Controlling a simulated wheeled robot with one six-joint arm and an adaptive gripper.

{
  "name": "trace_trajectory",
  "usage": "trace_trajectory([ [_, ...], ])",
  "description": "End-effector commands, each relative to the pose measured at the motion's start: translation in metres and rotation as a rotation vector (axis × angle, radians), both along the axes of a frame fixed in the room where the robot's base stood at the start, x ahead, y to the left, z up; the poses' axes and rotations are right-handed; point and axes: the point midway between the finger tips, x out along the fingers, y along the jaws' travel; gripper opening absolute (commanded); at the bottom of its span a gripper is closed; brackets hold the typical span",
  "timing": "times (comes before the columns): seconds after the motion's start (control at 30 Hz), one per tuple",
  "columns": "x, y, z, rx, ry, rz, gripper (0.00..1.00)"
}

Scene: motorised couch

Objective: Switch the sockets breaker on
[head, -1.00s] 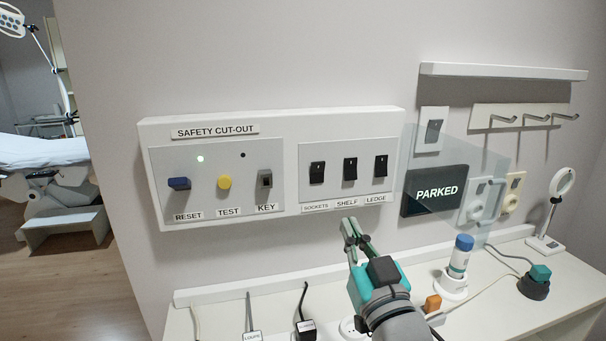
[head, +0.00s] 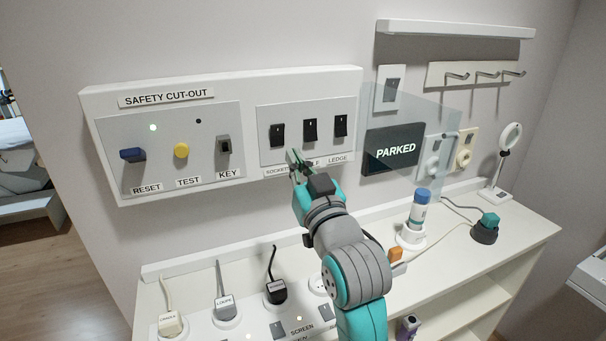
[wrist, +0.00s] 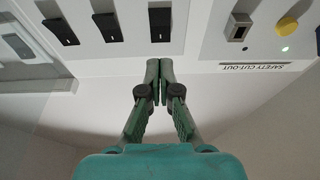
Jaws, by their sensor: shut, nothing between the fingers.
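The sockets breaker (head: 277,134) is the leftmost of three black rocker switches on the right half of the wall panel. Its label below is partly covered by my gripper. In the wrist view, which is upside down, the sockets breaker (wrist: 159,25) is the rocker nearest the safety cut-out section. My gripper (head: 295,158) is shut and empty, its fingertips just below and slightly right of that breaker. In the wrist view my fingertips (wrist: 158,66) are together beneath the rocker, with a visible gap. I cannot tell whether the rocker is on or off.
The key switch (head: 224,145) is to the left. A clear pane (head: 425,110) stands out beside the parked display (head: 393,149). Plugs and a bottle (head: 419,208) occupy the counter below.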

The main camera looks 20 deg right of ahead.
Motion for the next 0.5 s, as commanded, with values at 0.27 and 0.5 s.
trace_trajectory([
  [0.27, 0.048, 0.000, 0.014, 0.000, 0.000, 0.000, 0.00],
  [0.5, 0.070, 0.000, 0.020, 0.000, 0.001, 0.000, 0.00],
])
